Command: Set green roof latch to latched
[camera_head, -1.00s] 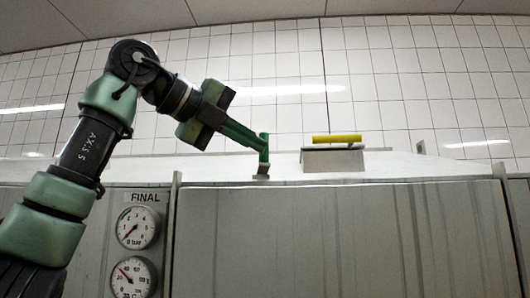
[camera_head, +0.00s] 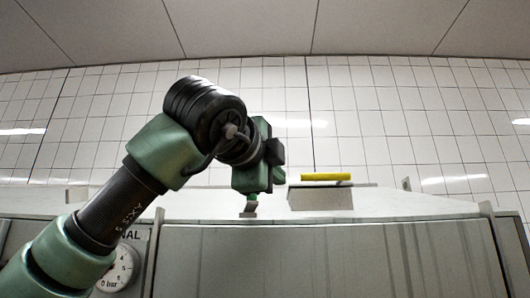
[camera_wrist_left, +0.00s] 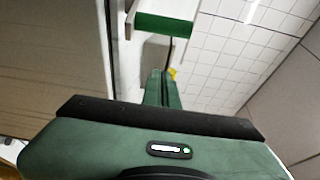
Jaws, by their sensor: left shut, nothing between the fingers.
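The green roof latch (camera_head: 251,197) is on the front edge of the roof of the grey cabinet. In the head view only a small green part and its grey mount show below my gripper; the rest is hidden. In the left wrist view a green bar (camera_wrist_left: 163,24), which looks like the latch handle, lies across the top, beyond my fingertips. My left gripper (camera_head: 278,175) is just above and to the right of the latch mount. Its fingers (camera_wrist_left: 161,78) are shut and empty, with a visible gap to the green bar. My right gripper is not in view.
A yellow handle (camera_head: 326,177) on a grey flap (camera_head: 320,197) stands on the roof to the right of my gripper. A dial gauge (camera_head: 118,270) is on the cabinet front (camera_head: 330,260), partly behind my arm.

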